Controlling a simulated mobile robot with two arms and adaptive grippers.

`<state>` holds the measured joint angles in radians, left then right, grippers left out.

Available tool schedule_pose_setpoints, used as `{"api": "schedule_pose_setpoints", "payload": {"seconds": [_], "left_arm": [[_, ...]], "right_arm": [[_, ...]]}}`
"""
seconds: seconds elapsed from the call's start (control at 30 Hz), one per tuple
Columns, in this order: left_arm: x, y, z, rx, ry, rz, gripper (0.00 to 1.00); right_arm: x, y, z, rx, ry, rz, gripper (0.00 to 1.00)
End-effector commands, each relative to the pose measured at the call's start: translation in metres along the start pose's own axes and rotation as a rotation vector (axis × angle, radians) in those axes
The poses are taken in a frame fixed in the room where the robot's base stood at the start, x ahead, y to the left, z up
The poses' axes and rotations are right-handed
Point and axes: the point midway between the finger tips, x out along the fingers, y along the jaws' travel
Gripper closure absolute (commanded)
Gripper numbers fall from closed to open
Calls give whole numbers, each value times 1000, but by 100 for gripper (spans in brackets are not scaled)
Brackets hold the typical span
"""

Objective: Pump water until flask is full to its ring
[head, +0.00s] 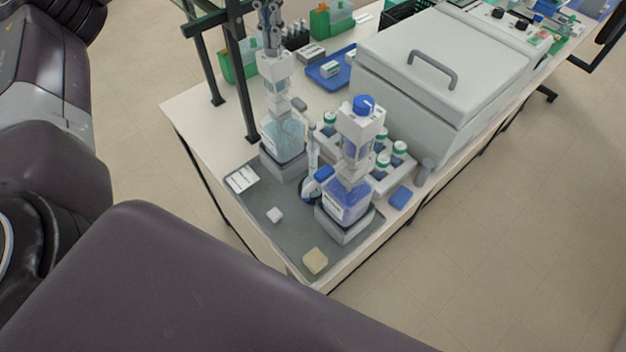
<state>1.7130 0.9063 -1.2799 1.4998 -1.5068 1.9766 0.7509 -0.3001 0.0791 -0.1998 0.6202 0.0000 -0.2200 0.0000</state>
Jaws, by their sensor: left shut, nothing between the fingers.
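A bottle-top dispenser with pale, clear liquid (283,140) stands on a grey block at the back of the grey mat. Its white pump body (277,72) rises above it, and a short spout points right. My left gripper (272,46) is at the top of this pump, fingers shut with nothing between them; whether it touches the pump top I cannot tell. A narrow clear vessel, possibly the flask (312,152), stands right of the bottle below the spout; its ring and liquid level are too small to make out. My right gripper is not in view.
A second dispenser with blue liquid (348,203) and a blue knob stands nearer on the grey mat (290,232). Capped bottles in a rack (392,178) and a big grey lidded box (440,70) stand right. A dark frame post (240,80) rises at left.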

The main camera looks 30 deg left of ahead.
Motion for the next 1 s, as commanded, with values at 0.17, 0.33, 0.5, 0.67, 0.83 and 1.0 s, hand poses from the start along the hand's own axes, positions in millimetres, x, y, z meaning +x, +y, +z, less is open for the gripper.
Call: {"api": "schedule_pose_setpoints", "payload": {"seconds": [0.17,0.33,0.5,0.67,0.83,1.0], "left_arm": [[10,0,-1,1,5,2,100],[16,0,-1,1,6,2,100],[22,0,-1,1,7,2,100],[24,0,-1,1,7,2,100],[25,0,-1,1,7,2,100],[26,0,-1,1,7,2,100]], "right_arm": [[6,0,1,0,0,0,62],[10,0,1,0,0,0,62],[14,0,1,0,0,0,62],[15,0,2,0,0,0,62],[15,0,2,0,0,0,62],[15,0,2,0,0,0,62]]}}
